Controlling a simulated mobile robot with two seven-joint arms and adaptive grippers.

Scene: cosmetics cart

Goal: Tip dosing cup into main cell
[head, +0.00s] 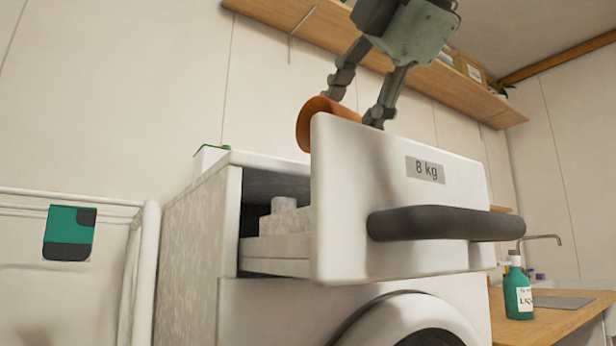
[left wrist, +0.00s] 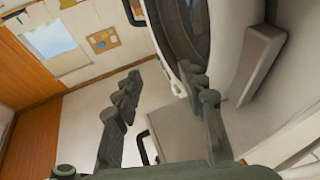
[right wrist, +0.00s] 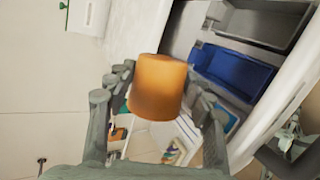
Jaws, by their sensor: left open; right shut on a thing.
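An orange dosing cup (head: 318,122) is held above the open detergent drawer, just behind the top edge of its white front (head: 350,200). My right gripper (head: 354,106) comes down from above and is shut on the cup, which looks tilted in the head view. In the right wrist view the cup (right wrist: 157,88) sits between the fingers; its contents are hidden. Beyond it the drawer shows a blue compartment (right wrist: 236,72) and a grey compartment (right wrist: 268,26); I cannot tell which is the main cell. My left gripper (left wrist: 165,85) is open and empty, near the machine's front.
The drawer front has a dark handle (head: 440,223) and an "8 kg" label. A white rack (head: 145,250) stands left. A green bottle (head: 517,288) stands on the wooden counter (head: 550,322) at right. A wooden shelf (head: 270,17) runs along the wall above.

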